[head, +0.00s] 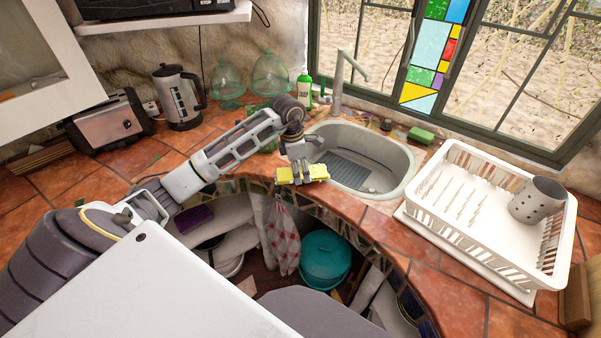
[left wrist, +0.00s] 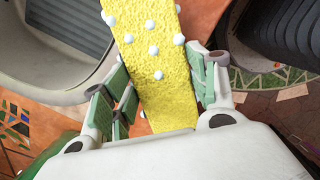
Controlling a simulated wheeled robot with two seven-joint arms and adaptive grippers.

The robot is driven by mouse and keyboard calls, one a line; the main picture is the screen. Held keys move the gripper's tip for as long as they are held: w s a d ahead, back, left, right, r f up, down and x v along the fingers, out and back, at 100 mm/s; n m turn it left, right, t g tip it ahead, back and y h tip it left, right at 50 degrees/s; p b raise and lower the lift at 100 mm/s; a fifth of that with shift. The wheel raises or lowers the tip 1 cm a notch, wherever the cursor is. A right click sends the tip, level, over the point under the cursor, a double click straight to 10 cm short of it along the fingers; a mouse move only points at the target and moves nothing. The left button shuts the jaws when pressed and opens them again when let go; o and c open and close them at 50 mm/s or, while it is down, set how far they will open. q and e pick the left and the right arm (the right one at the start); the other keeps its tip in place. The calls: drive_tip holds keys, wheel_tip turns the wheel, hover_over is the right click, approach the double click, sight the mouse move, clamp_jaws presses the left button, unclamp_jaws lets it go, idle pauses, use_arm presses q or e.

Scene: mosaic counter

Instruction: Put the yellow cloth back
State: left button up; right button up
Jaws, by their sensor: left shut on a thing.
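The yellow cloth (head: 290,176) is in my left gripper (head: 305,168), above the front left rim of the sink and the counter's front edge. In the left wrist view the cloth (left wrist: 155,60) is a flat yellow strip dotted with small white knobs. The left fingers (left wrist: 165,88) close on it from both sides, and it sticks out past their tips. My right gripper does not show.
The sink (head: 400,175) has a tall faucet (head: 338,85) behind it. A green sponge (head: 421,135) and green bottle (head: 304,92) stand nearby. A white dish rack (head: 450,235) with a metal cup (head: 538,200) is at right. A checkered towel (head: 284,235) hangs below the counter edge.

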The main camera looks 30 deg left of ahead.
use_arm(q)
drive_tip(key=shift+f, duration=0.75)
drive_tip(key=shift+f, duration=0.1)
drive_tip(key=o, duration=1)
wheel_tip(320, 180, up, 12)
drive_tip(key=s+a, duration=0.1)
drive_tip(key=shift+a+b, duration=0.2)
drive_tip(key=shift+b, duration=0.15)
drive_tip(key=shift+s, duration=0.1)
